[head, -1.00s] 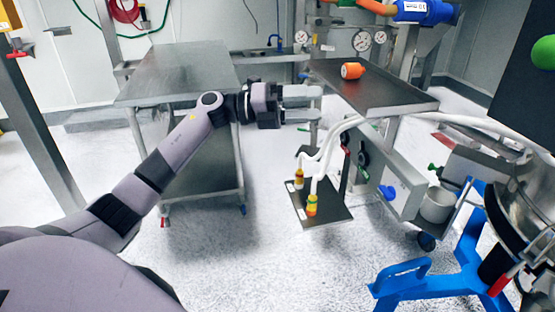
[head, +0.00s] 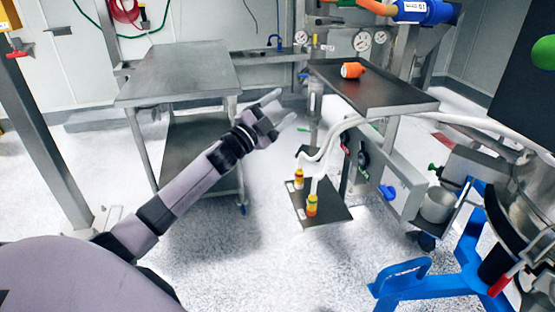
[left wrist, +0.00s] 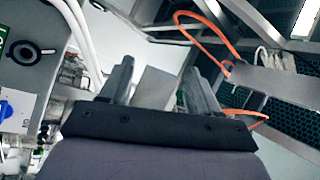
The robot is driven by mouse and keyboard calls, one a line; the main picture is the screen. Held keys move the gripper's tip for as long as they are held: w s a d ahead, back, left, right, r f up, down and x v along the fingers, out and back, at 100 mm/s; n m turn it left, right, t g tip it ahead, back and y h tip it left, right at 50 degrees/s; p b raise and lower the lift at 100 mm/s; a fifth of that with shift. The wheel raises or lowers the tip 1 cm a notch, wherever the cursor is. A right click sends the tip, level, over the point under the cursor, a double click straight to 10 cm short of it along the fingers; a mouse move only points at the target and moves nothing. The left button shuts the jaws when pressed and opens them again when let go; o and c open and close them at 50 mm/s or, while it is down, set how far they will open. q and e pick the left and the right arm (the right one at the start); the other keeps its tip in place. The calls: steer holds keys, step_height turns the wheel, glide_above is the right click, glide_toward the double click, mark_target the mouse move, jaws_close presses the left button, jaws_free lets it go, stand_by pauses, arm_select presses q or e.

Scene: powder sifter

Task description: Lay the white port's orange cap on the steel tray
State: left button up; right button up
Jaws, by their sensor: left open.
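The orange cap (head: 352,70) lies on its side on the dark steel tray (head: 395,97), near its back left part. My left gripper (head: 284,108) is open and empty, in the air left of the tray and apart from the cap. Its two spread fingers also show in the left wrist view (left wrist: 158,68), with nothing between them. The cap does not show clearly in the left wrist view. I cannot tell which part is the white port. My right gripper is not in view.
A bare steel table (head: 180,72) stands at the left. White hoses (head: 335,135) hang below the tray beside a low dark plate (head: 325,212) with small yellow-and-orange fittings. A blue frame (head: 415,280) stands front right. The floor between is clear.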

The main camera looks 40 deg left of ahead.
arm_select(q)
steer(key=s+d+f+n+g+y, duration=0.1)
steer(key=f+n+y, duration=0.1)
steer(key=f, duration=0.4)
steer(key=s+f+n+g+y, duration=0.1)
steer(key=s+f+n+g, duration=0.1)
steer(key=f+n, duration=0.2)
steer(key=shift+d+f+y, duration=0.35)
steer(key=shift+f+y, duration=0.05)
steer(key=shift+f, duration=0.95)
steer(key=s+d+f+n+g+h, duration=0.1)
steer(key=s+d+f+g, duration=0.1)
steer(key=s+d+f, duration=0.45)
steer(key=s+d+f+n+g+h, duration=0.15)
steer(key=s+d+f, duration=0.25)
steer(key=s+f, duration=0.4)
steer(key=s+d+f+n+g, duration=0.1)
steer(key=s+d+f+g, duration=0.1)
steer(key=s, duration=0.5)
steer(key=s+d+f+n+g, duration=0.2)
steer(key=s+d+f, duration=0.3)
steer(key=s, duration=0.3)
steer(key=shift+d, duration=0.55)
